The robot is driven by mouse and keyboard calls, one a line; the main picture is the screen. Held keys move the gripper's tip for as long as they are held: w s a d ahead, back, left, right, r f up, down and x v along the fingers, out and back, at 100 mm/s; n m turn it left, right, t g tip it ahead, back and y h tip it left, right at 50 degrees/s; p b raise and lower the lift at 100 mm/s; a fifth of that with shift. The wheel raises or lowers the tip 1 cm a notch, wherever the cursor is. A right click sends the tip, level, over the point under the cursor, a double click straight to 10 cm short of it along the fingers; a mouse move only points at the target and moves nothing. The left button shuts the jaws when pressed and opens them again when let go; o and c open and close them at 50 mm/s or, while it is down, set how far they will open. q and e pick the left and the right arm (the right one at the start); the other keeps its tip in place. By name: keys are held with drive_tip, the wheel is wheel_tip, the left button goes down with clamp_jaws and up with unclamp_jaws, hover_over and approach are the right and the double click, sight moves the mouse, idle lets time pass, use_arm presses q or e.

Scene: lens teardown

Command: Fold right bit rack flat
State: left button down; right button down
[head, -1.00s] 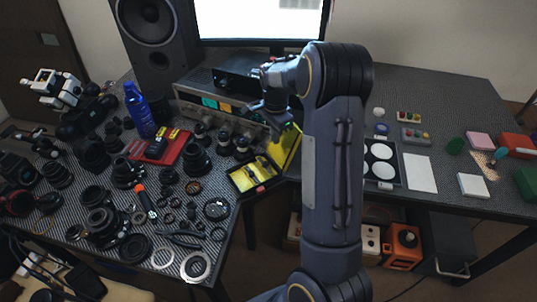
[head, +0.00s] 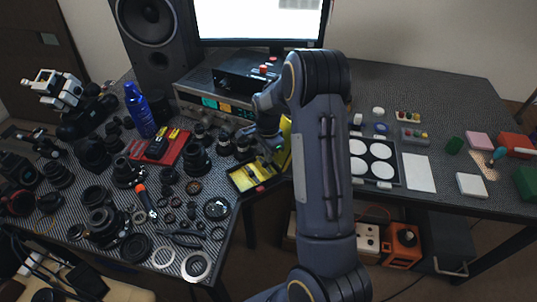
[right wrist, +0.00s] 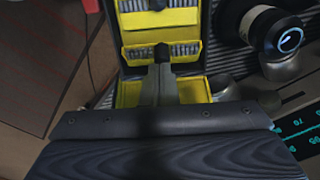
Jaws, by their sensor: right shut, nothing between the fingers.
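The bit rack is a black and yellow case standing open at the table's front edge in the head view. Its lower tray (head: 252,175) lies flat and its yellow raised panel (head: 286,135) stands up at the right, partly hidden by my arm. My right gripper (head: 272,148) is low over the rack, beside the raised panel. In the right wrist view the rack (right wrist: 190,20) shows yellow strips with rows of grey bits. The shut, empty fingers (right wrist: 161,58) reach over it; I cannot tell whether they touch it. My left gripper is not in view.
A red tray (head: 172,148) and many lens parts crowd the table left of the rack. An instrument box (head: 205,100) stands behind it. A tray with white discs (head: 398,165) lies right of my arm.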

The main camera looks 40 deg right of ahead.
sight(264, 166)
drive_tip(key=shift+w+a+f+h+b, duration=0.1)
drive_tip(key=shift+a+h+b, duration=0.4)
drive_tip(key=shift+h, duration=0.4)
drive_tip(key=shift+a, duration=0.1)
drive_tip(key=shift+a+f+h+b, duration=0.25)
drive_tip(key=shift+a+h+b, duration=0.2)
drive_tip(key=shift+h, duration=0.15)
drive_tip(key=h+b, duration=0.1)
drive_tip(key=a+f+h+b, duration=0.1)
drive_tip(key=h+b, duration=0.1)
drive_tip(key=shift+w+a+g, duration=0.1)
drive_tip(key=shift+a+g, duration=0.15)
drive_tip(key=shift+g, duration=0.05)
drive_tip(key=shift+a+f+b, duration=0.15)
drive_tip(key=shift+b, duration=0.4)
drive_tip(key=shift+a, duration=0.1)
